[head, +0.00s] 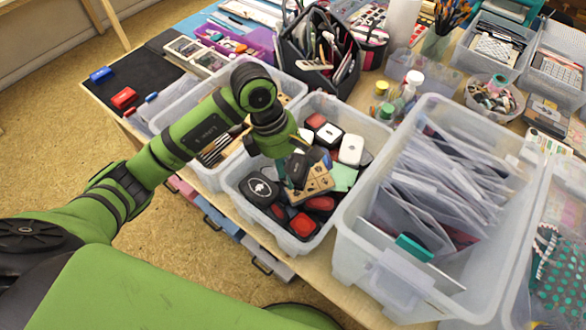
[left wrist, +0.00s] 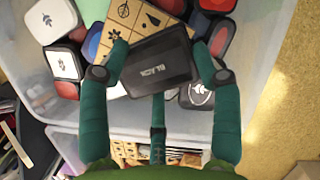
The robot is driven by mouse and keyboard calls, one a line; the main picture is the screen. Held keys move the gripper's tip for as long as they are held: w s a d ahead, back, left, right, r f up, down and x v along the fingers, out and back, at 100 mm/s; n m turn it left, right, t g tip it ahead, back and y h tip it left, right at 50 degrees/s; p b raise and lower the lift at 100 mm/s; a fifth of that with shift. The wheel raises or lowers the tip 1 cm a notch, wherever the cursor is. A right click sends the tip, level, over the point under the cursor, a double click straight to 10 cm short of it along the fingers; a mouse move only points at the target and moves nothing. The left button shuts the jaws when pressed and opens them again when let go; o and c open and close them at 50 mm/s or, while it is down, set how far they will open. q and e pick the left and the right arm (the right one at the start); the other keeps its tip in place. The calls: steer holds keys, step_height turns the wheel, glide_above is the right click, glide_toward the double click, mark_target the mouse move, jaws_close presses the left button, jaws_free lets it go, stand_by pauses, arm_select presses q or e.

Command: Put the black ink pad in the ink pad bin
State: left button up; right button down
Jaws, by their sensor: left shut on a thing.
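The black ink pad (left wrist: 157,62), marked "BLACK", is gripped between the fingers of my left gripper (left wrist: 160,75) in the left wrist view. In the head view the left gripper (head: 285,150) hangs over the ink pad bin, and the dark pad (head: 297,170) shows just below it, partly hidden. The ink pad bin (head: 240,207) is a clear plastic tub with several red, black and white pads and a wooden stamp block (head: 312,184). The pad is over the bin's contents; I cannot tell whether it touches them. My right gripper is not in view.
A larger clear bin of envelopes (head: 352,250) stands right of the ink pad bin. Another clear tub (head: 207,178) stands to its left, under my arm. A red pad (head: 124,97) and a blue pad (head: 101,74) lie on a black mat (head: 150,85). Bottles stand behind.

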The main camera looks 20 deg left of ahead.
mark_target(289, 167)
arm_select(q)
steer(key=shift+w+f, duration=0.15)
steer(key=shift+f, duration=0.05)
step_height(289, 167, down, 3)
steer(key=shift+f+p, duration=0.1)
steer(key=shift+p, duration=0.65)
steer(key=shift+f, duration=0.25)
steer(key=shift+f+b, duration=0.25)
steer(key=shift+b, duration=0.05)
steer(key=o, duration=1.2)
steer(key=shift+r, duration=0.1)
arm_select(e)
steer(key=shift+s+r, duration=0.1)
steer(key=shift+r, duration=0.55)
